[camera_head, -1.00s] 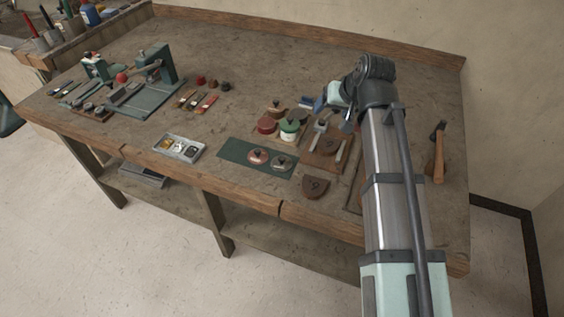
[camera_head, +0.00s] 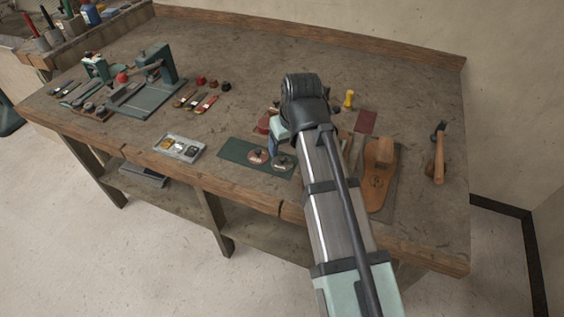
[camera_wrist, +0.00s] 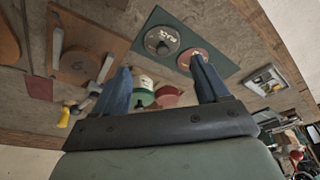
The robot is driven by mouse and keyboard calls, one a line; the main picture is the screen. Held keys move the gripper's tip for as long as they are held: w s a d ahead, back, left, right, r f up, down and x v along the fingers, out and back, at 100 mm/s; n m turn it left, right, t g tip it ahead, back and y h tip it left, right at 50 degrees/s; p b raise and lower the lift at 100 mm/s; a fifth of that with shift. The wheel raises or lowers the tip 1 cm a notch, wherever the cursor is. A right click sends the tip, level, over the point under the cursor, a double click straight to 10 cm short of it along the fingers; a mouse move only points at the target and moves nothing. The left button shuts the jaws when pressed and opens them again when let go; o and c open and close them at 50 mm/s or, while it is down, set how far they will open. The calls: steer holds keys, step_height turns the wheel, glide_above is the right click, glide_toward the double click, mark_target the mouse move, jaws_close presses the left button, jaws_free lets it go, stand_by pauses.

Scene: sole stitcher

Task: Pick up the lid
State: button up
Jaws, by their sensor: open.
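Two round lids with knobs lie on a dark green mat (camera_head: 232,150): a red lid (camera_head: 257,156) and a grey lid (camera_head: 282,162). In the wrist view, the grey lid (camera_wrist: 162,41) and the red lid (camera_wrist: 201,57) are beyond my fingertips, and one finger partly overlaps the red one. My gripper (camera_wrist: 161,68) is open, with two blue fingers and nothing between the tips. A white and green tin (camera_wrist: 145,84) and a red tin (camera_wrist: 168,96) show between the fingers. In the head view, my arm hides most of the tins.
A parts tray (camera_head: 180,148) stands left of the mat. A tan leather piece (camera_head: 379,165), a dark red square (camera_head: 366,121), a yellow item (camera_head: 349,99) and a hammer (camera_head: 438,155) are on the right. The green stitching machine (camera_head: 150,85) is at left. The bench's back middle is clear.

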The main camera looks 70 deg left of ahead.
mark_target(283, 159)
steer(key=shift+a+x, duration=0.1)
steer(key=shift+x, duration=2.05)
steer(key=shift+a+x, duration=0.15)
steer(key=shift+x, duration=1.95)
steer(key=shift+s, duration=0.15)
steer(key=c, duration=0.8)
steer(key=shift+r, duration=0.1)
steer(key=shift+r, duration=0.5)
jaws_close()
step_height(283, 159, up, 8)
steer(key=shift+f, duration=0.1)
steer(key=w+a+r, duration=0.1)
steer(key=w+a, duration=1.1)
steer(key=a, duration=0.3)
steer(key=shift+w+r, duration=0.15)
steer(key=shift+w, duration=0.05)
